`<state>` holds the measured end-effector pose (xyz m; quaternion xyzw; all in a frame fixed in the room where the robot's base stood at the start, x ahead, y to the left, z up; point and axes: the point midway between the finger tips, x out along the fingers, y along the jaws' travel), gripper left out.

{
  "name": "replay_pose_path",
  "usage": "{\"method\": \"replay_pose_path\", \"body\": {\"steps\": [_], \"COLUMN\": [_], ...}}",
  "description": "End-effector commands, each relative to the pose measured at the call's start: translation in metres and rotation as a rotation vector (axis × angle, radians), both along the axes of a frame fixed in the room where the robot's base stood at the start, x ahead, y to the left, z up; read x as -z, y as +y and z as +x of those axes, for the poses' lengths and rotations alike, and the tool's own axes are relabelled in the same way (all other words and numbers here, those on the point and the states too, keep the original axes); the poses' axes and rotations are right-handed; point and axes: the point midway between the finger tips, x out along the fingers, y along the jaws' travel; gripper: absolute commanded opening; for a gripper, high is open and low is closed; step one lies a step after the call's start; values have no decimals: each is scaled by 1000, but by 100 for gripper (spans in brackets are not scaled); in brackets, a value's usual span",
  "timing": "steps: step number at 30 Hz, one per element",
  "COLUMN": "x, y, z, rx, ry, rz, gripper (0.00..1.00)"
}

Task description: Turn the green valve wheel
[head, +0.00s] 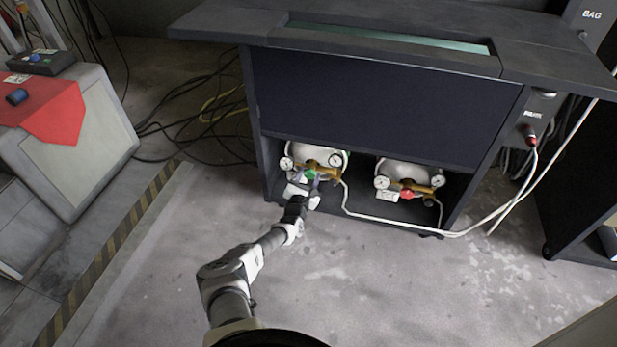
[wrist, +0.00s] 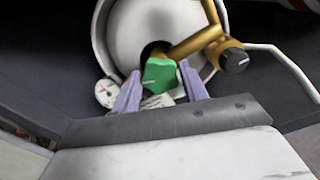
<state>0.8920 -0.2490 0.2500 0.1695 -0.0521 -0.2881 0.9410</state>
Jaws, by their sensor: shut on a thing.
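The green valve wheel (wrist: 159,75) sits on the brass fitting of the left white tank, low in the dark cabinet. It also shows in the head view (head: 310,174). My gripper (wrist: 158,88) has its two purple fingers on either side of the green wheel and is shut on it. In the head view, my gripper (head: 311,182) reaches into the left part of the cabinet's lower opening. A white mark shows on the wheel's face. The wheel's far side is hidden.
A second tank with a red valve wheel (head: 406,193) stands to the right. Gauges (wrist: 107,94) and a brass pipe (wrist: 195,43) with a black knob (wrist: 234,61) sit close to the fingers. A white hose (head: 385,220) runs along the cabinet's front.

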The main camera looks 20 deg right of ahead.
Motion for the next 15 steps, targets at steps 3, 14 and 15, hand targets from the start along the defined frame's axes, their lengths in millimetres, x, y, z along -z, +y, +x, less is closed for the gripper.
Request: {"method": "replay_pose_path", "body": {"steps": [3,14,15], "x": [-1,-1,-1], "y": [0,0,0], "z": [0,-1,-1], "rx": [0,0,0], "ry": [-29,-194,-215], "rz": [44,290,323], "gripper": [20,21,21]}}
